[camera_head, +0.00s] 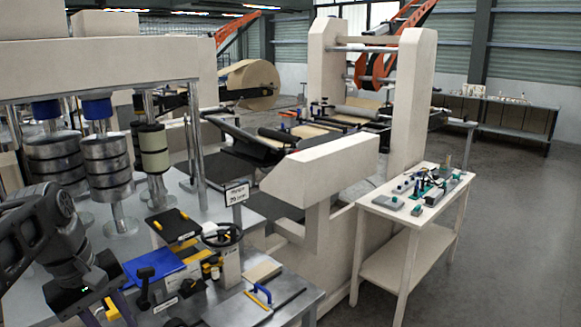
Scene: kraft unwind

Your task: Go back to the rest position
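My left arm comes in from the left edge, dark grey, bent downward over the near left of the workbench. Its gripper (108,314) is at the bottom edge and partly cut off, so I cannot tell whether it is open or shut, or whether it holds anything. My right arm and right gripper are not in view.
Near my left arm the grey bench (290,282) carries a blue board (150,267), a black handwheel (222,235) and a blue-handled tool (262,292). Metal rollers (108,175) stand behind. A white side table (425,203) holds small parts. The floor (515,235) at right is clear.

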